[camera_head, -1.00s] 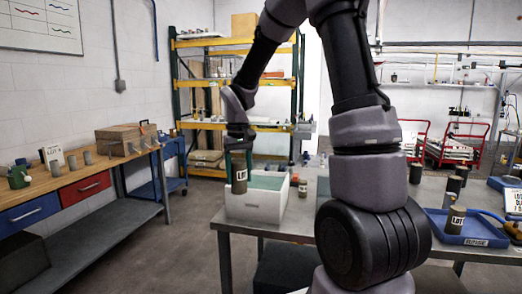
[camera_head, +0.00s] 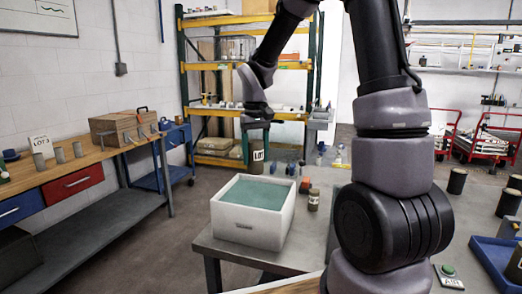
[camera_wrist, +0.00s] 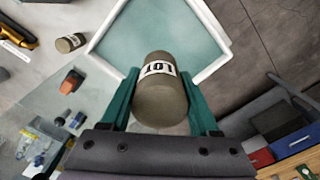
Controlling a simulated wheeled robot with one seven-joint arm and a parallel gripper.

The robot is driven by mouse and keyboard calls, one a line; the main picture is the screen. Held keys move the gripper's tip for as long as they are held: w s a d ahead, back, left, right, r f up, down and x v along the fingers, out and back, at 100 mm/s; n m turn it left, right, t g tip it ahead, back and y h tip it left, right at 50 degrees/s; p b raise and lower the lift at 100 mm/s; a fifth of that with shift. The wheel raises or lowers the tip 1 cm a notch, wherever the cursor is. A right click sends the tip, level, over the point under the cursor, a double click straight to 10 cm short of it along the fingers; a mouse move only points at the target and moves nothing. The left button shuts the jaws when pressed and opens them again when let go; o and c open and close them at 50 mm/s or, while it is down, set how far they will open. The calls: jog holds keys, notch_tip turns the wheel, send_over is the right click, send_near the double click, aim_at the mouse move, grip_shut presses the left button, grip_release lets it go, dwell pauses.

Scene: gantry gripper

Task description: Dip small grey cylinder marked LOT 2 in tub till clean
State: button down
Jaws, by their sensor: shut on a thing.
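The cylinder hangs upright, above the far side of the tub in the head view and apart from the liquid. In the wrist view the cylinder (camera_wrist: 160,100) sits between the green fingers (camera_wrist: 160,108), with the tub behind it. The white tub (camera_head: 248,237) holds blue-green liquid (camera_head: 256,192) and stands at the corner of a grey table. I cannot tell whether the cylinder's surface is clean.
A small labelled jar (camera_head: 313,200) and an orange item (camera_head: 305,185) stand right of the tub. A blue tray (camera_head: 492,262) and dark cylinders (camera_head: 457,181) are at the right. A wooden bench (camera_head: 85,165) with a wooden box (camera_head: 122,127) stands left, across open floor.

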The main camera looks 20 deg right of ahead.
jog(key=shift+w+d+f, duration=0.1)
jog(key=shift+w+f, duration=0.05)
jog(key=shift+f, duration=8.2)
jog(key=shift+r, duration=0.4)
jog(key=shift+f, duration=0.15)
jog(key=shift+f, duration=0.25)
jog(key=shift+r, duration=0.1)
jog(key=shift+r, duration=0.3)
